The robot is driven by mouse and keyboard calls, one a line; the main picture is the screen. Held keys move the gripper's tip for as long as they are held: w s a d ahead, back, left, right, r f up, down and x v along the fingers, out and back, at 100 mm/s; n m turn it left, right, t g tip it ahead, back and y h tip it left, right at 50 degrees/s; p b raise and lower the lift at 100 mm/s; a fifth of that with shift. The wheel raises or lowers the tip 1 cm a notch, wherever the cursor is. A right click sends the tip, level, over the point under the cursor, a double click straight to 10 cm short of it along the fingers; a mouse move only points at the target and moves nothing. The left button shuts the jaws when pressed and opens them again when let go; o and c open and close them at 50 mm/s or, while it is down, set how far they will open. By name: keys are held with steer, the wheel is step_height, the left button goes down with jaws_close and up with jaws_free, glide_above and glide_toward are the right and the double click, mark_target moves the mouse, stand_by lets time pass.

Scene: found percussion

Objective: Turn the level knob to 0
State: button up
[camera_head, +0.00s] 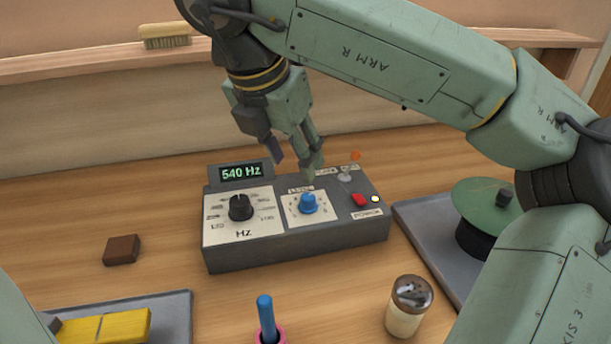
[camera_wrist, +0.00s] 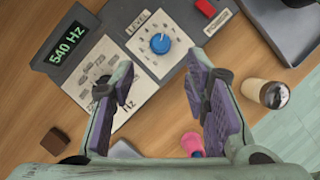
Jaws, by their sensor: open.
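The level knob (camera_head: 308,203) is blue and sits on a white dial plate on the grey box (camera_head: 300,247). It also shows in the wrist view (camera_wrist: 160,43), with a white mark on its top; I cannot read which number it points at. My gripper (camera_head: 297,160) is open and empty, above and behind the box in the head view. In the wrist view, the knob appears beyond the gap between my two purple-padded fingers (camera_wrist: 158,78), touching neither. The black Hz knob (camera_head: 240,207) is left of the level knob, under a display (camera_head: 241,172) reading 540 Hz.
A grey tray (camera_head: 430,222) lies right.

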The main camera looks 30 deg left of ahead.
mark_target(307, 197)
steer(key=p+x, duration=0.2)
steer(key=x, duration=0.8)
steer(key=shift+s+f, duration=0.1)
steer(key=shift+f, duration=0.15)
steer(key=shift+c, duration=0.4)
jaws_close()
